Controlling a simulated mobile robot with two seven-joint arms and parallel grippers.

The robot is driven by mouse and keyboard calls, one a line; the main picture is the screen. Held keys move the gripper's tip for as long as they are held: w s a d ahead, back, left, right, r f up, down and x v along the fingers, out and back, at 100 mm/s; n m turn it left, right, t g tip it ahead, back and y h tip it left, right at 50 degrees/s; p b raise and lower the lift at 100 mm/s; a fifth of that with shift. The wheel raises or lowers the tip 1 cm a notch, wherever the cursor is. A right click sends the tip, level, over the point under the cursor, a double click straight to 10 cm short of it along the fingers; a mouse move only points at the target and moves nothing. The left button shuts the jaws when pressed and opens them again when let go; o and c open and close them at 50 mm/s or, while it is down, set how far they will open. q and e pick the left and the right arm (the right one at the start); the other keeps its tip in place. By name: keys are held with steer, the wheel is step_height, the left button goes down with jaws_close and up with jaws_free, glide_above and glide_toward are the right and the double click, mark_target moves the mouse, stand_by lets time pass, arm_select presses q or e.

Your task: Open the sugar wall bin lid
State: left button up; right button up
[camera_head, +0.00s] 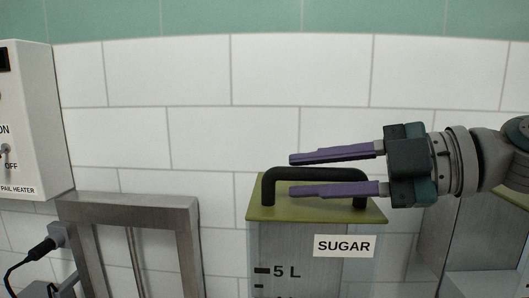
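The sugar wall bin (285,240) is a clear-fronted container with a "SUGAR" label (344,246) and a "5 L" mark. Its olive-green lid (262,212) lies flat on top and looks shut. A black bar handle (268,188) stands up from the lid. My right gripper (292,174) reaches in from the right with purple fingers spread open. In the picture, one finger is above the handle's bar and the other crosses below it, inside the handle's outline. I cannot tell whether either finger touches the handle. My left gripper is not in view.
A white pail heater box (30,120) is at the left on the tiled wall, with a black plug and cable (38,250) below. A metal frame (130,203) stands left of the bin. Another metal-framed bin (485,285) is partly seen at the right.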

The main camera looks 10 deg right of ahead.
jaws_close()
stand_by(1.5)
